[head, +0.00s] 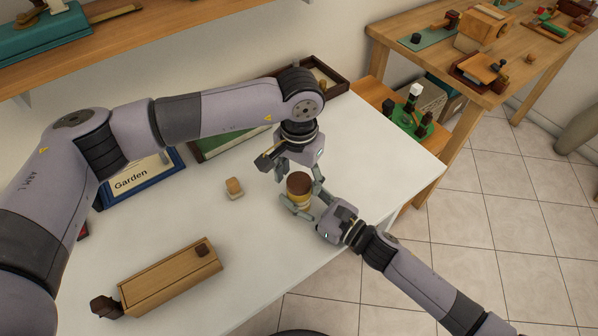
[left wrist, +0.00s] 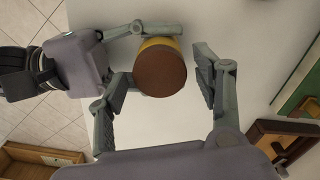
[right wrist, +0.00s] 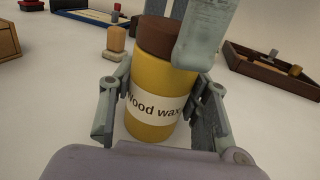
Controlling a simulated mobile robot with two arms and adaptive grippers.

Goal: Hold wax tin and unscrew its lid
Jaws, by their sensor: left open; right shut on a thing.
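The wax tin (right wrist: 155,88) is a yellow cylinder labelled "Wood wax", upright near the table's front edge. Its brown lid (left wrist: 161,70) is on top. My right gripper (right wrist: 158,112) is shut on the tin's yellow body from the right side; the tin also shows in the head view (head: 299,202). My left gripper (head: 300,184) is above the tin, pointing down, with its fingers open on either side of the lid. In the right wrist view one left finger (right wrist: 205,28) hides part of the lid. Whether that finger touches the lid I cannot tell.
A small wooden stamp-like block (head: 233,187) stands left of the tin. A long wooden box (head: 170,276) lies at the front left. A "Garden" tray (head: 140,183), a green-lined tray (head: 215,141) and a brown tray (head: 333,83) are behind. White tabletop (head: 385,150) is clear to the right.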

